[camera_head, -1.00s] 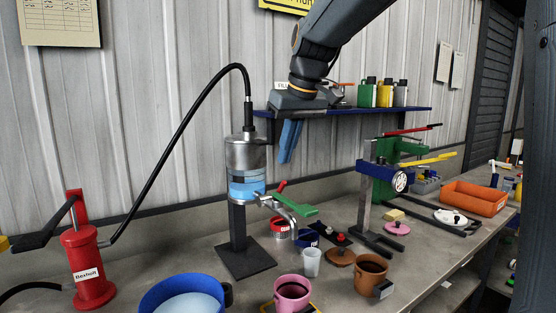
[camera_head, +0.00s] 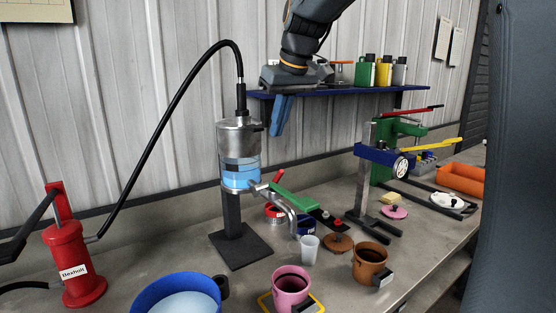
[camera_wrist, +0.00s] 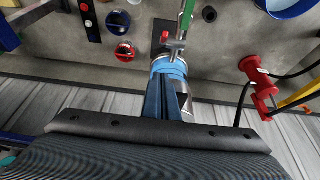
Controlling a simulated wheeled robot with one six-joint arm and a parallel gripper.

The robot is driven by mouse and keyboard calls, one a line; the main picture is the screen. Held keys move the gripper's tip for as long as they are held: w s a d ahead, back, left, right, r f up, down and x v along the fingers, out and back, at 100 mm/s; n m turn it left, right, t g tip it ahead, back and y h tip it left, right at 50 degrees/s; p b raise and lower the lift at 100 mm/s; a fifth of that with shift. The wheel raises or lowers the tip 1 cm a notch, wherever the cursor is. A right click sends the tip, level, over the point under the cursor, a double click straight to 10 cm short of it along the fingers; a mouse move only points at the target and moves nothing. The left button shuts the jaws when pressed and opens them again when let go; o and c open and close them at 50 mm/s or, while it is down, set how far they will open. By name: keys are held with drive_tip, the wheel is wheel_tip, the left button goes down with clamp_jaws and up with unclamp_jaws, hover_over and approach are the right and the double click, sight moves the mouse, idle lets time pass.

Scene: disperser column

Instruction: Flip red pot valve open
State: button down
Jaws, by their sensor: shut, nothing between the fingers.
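The disperser column (camera_head: 240,150) is a clear and metal cylinder with a blue band, on a dark stand. At its lower right is a metal spout (camera_head: 284,208) with a small red-tipped lever (camera_head: 279,176) and a long green lever (camera_head: 297,200). In the wrist view the red tip (camera_wrist: 165,35) and green lever (camera_wrist: 187,14) lie beyond my fingers. My gripper (camera_head: 279,132) has blue fingers, shut and empty, pointing down, right of the column's top and above the levers. The fingers (camera_wrist: 167,95) overlap the column in the wrist view and partly hide it.
A red pump (camera_head: 72,262) with a black hose stands at left. A blue basin (camera_head: 150,292), a pink mug (camera_head: 291,291) and a brown mug (camera_head: 370,263) stand in front. A blue shelf (camera_head: 340,91) with bottles is behind my gripper. A blue-green press (camera_head: 388,153) is at right.

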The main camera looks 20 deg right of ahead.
drive_tip(key=p, duration=0.2)
hover_over(278, 173)
drive_tip(key=w, duration=0.4)
drive_tip(key=f, duration=0.7)
drive_tip(key=shift+a+f, duration=0.15)
drive_tip(key=shift+a, duration=0.2)
drive_tip(key=shift+s+d+f+p, duration=0.2)
drive_tip(key=shift+s+f+p, duration=0.1)
drive_tip(key=shift+s, duration=0.25)
drive_tip(key=shift+s+d+f+p, duration=0.15)
drive_tip(key=shift+s+f, duration=0.1)
drive_tip(key=shift+s, duration=0.3)
drive_tip(key=shift+s+d+f, duration=0.15)
drive_tip(key=shift+s+f, duration=0.2)
drive_tip(key=shift+f, duration=0.15)
drive_tip(key=shift+f, duration=0.15)
